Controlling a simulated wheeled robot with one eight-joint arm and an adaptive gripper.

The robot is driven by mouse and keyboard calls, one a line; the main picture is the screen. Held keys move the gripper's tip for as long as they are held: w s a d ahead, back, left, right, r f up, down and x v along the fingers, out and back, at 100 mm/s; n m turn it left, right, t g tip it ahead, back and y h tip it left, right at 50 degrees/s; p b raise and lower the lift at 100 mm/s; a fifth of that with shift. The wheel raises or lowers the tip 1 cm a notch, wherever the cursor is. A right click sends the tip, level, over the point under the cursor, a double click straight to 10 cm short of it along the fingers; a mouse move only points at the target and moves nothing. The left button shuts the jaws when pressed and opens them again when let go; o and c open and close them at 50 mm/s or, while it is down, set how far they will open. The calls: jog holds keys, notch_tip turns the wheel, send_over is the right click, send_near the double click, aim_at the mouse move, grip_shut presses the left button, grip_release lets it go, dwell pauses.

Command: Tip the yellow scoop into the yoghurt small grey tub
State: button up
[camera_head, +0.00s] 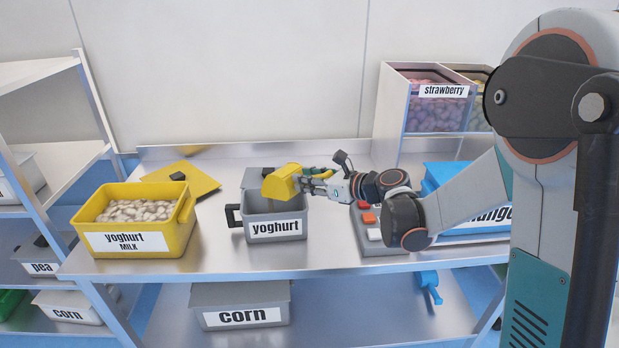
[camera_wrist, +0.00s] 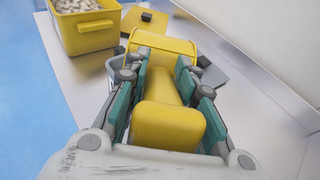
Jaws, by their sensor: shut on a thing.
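The yellow scoop (camera_head: 281,183) is held above the small grey tub labelled yoghurt (camera_head: 276,229). My gripper (camera_head: 318,184) is shut on the scoop's handle, and the scoop looks tilted toward the tub. In the wrist view the yellow scoop (camera_wrist: 165,95) lies between the two fingers of my gripper (camera_wrist: 162,95). The grey tub (camera_wrist: 111,68) shows only in part there, behind the scoop. I cannot see whether the scoop or the tub holds any snack pieces.
A yellow tub labelled yoghurt milk (camera_head: 140,243), full of pale pieces, stands left, with a yellow lid (camera_head: 195,178) behind it. A button panel (camera_head: 375,238) and a blue tub (camera_head: 470,222) are on the right. A corn tub (camera_head: 240,307) sits on the shelf below.

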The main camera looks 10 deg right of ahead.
jog(key=shift+w+a+r+g+h+p, duration=0.25)
jog(key=shift+r+p, duration=0.2)
jog(key=shift+p, duration=0.35)
jog(key=shift+w+a+r+g+h+p, duration=0.2)
jog(key=shift+r+p, duration=0.25)
jog(key=shift+p, duration=0.35)
jog(key=w+a+r+g+h+p, duration=0.1)
jog(key=p, duration=0.2)
jog(key=w+a+r+g+h+p, duration=0.1)
jog(key=w+a+g+h+p, duration=0.1)
jog(key=p, duration=0.1)
jog(key=shift+w+a+r, duration=0.1)
jog(key=shift+a+r, duration=0.2)
jog(key=shift+r, duration=0.1)
jog(key=shift+w+a+r+g+h+p, duration=0.35)
jog(key=shift+w+a+g+h+p, duration=0.35)
jog(key=shift+w+a+p, duration=0.2)
jog(key=shift+w+a+r+g+h+p, duration=0.3)
jog(key=shift+w+a+g+h+p, duration=0.25)
jog(key=shift+w+a+h+p, duration=0.25)
jog(key=shift+r+t+y+b, duration=0.85)
jog(key=shift+t+y+b, duration=0.65)
jog(key=shift+b, duration=0.65)
jog(key=shift+r+t+y+b, duration=0.85)
jog(key=shift+t+y+b, duration=0.7)
jog(key=shift+b, duration=0.65)
jog(key=shift+r+t+y+b, duration=0.85)
jog(key=shift+t+y+b, duration=0.65)
jog(key=shift+b, duration=0.65)
